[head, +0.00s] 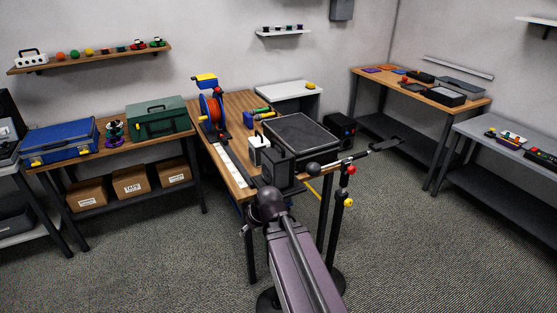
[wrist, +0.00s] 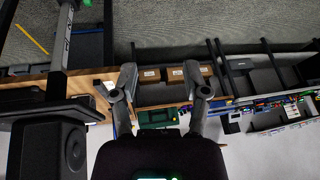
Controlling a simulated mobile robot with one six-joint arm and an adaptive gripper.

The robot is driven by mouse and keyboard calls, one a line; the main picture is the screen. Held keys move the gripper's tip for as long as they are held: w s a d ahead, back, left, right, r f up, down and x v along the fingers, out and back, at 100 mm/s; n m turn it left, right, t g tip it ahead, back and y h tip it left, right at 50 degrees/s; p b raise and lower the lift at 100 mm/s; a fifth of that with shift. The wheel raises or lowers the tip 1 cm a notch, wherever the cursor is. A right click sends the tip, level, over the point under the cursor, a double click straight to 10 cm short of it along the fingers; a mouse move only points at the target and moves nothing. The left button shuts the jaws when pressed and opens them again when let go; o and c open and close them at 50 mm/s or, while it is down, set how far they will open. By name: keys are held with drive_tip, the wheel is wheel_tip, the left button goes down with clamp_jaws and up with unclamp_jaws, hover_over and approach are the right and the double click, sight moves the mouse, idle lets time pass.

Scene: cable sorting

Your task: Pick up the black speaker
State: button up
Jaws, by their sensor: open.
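The black speaker (head: 275,168) is a dark upright box. It stands on a dark flat plate (head: 283,187) in front of the wooden workbench, just beyond my arm's bend. In the wrist view, which is upside down, the speaker (wrist: 38,150) is at the lower left with a round driver on one face, against the plate (wrist: 40,110). My gripper (wrist: 164,80) is open and empty, its two fingers spread wide. The speaker lies outside the fingers, left of them in the picture. I cannot make out my gripper in the head view.
A stand with a horizontal boom (head: 370,150) and coloured knobs is right of the speaker. The wooden workbench (head: 236,178) holds a cable reel (head: 213,110) and a grey-topped case (head: 303,133). A green toolbox (head: 160,117) is on the left table. Floor at right is clear.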

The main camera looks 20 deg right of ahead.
drive_tip(key=w+d+r+t+p, duration=0.3)
drive_tip(key=d+r, duration=0.2)
drive_tip(key=r, duration=0.2)
drive_tip(key=w+d+r+t+p, duration=0.3)
drive_tip(key=d+r, duration=0.2)
drive_tip(key=r, duration=0.1)
drive_tip(key=t+h+p, duration=0.3)
drive_tip(key=p, duration=0.1)
approach(280, 145)
drive_tip(key=s, duration=0.2)
drive_tip(key=shift+d+r, duration=0.3)
drive_tip(key=shift+d, duration=0.05)
drive_tip(key=shift+b+x, duration=1.8)
drive_tip(key=shift+x, duration=2.55)
drive_tip(key=shift+a, duration=0.15)
drive_tip(key=shift+a+b+x, duration=0.1)
drive_tip(key=shift+b+x, duration=0.35)
drive_tip(key=shift+x, duration=0.85)
drive_tip(key=shift+a+b+x, duration=0.15)
drive_tip(key=shift+b+x, duration=0.3)
drive_tip(key=shift+x, duration=0.9)
drive_tip(key=shift+r, duration=0.2)
